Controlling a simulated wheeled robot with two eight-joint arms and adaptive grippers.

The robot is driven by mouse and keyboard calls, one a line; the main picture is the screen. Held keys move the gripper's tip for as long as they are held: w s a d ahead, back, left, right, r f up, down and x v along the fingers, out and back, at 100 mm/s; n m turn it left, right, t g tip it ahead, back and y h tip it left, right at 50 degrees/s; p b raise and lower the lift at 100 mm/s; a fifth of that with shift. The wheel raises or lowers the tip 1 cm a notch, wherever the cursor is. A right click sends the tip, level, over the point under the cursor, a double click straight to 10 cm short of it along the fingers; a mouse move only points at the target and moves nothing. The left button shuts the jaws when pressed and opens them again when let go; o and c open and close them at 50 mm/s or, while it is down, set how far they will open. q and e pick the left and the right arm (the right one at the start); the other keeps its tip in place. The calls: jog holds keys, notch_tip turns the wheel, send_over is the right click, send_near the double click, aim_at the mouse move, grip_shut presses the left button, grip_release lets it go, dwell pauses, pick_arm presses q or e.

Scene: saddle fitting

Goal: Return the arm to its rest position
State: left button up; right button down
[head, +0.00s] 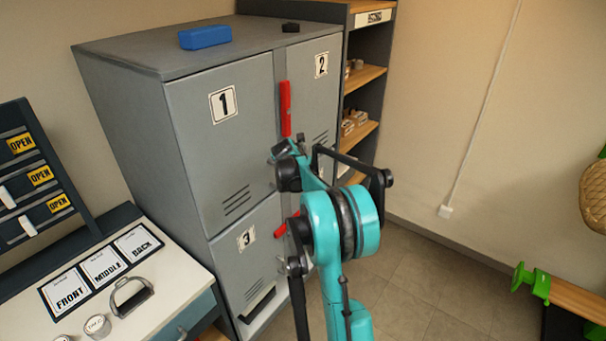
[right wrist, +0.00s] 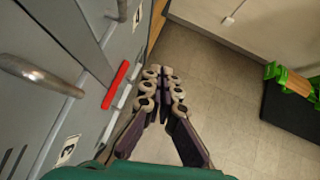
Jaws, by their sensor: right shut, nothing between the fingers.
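My right arm (head: 340,225) rises teal in the middle of the head view, in front of the grey locker cabinet (head: 135,105). Its fingers cannot be made out clearly there. In the right wrist view my right gripper (right wrist: 163,80) is shut and empty, its fingertips together over the tiled floor. The locker doors with a red handle (right wrist: 115,84) are to its left, apart from the fingers. My left gripper is not in view.
A bench (head: 178,277) with FRONT, MIDDLE and BACK labels and a metal stirrup (head: 130,296) stands at the left. A blue box (head: 205,37) lies on the cabinet. Shelves (head: 365,78) stand behind. Floor (head: 425,285) is clear right of my arm, up to a green-ended wooden rack (head: 533,283).

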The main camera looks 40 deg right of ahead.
jog(key=shift+s+d+r, duration=0.2)
jog(key=shift+s+r, duration=0.75)
jog(key=shift+r, duration=0.05)
